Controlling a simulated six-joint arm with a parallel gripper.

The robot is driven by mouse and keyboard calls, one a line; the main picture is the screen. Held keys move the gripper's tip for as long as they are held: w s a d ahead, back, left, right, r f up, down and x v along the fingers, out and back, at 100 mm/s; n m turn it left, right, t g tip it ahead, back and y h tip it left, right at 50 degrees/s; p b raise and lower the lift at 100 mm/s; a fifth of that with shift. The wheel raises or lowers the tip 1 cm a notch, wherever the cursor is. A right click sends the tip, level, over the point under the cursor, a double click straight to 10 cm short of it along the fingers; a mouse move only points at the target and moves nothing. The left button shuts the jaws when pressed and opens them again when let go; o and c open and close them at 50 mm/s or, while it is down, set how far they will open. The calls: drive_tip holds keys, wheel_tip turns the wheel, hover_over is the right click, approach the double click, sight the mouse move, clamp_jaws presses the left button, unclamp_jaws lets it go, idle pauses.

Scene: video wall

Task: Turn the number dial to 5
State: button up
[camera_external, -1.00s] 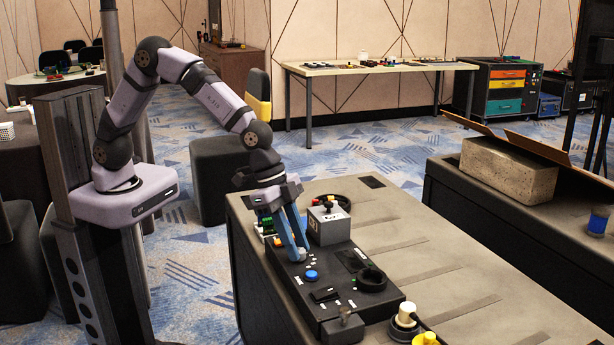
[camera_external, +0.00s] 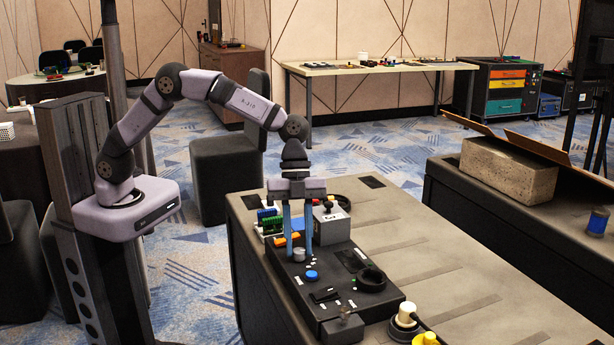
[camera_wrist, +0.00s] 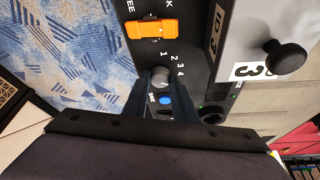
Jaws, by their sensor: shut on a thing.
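The number dial (camera_external: 299,254) is a small silver knob on the black control panel (camera_external: 330,267). My gripper (camera_external: 298,247) points straight down with its blue fingers on either side of the dial, shut on it. In the wrist view the dial (camera_wrist: 160,76) sits between the fingertips of my gripper (camera_wrist: 159,80). White numbers 1 to 4 (camera_wrist: 172,64) curve along the right side of the dial; I cannot make out a 5. The dial's pointer direction is too small to tell.
An orange switch (camera_wrist: 152,28) lies close to the dial, and a blue button (camera_external: 312,275) sits in front of it. A grey box (camera_external: 331,226) with a black knob stands behind right. A black ring (camera_external: 371,279) is farther right on the panel.

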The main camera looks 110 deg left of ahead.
drive_tip(key=shift+w+a+m+g+p, duration=0.15)
drive_tip(key=shift+m+g+p, duration=0.5)
drive_tip(key=shift+m, duration=1.05)
drive_tip(key=o, duration=1)
drive_tip(key=shift+o, duration=0.2)
drive_tip(key=shift+r, duration=0.1)
drive_tip(key=v, duration=0.7)
drive_tip(key=shift+a, duration=0.1)
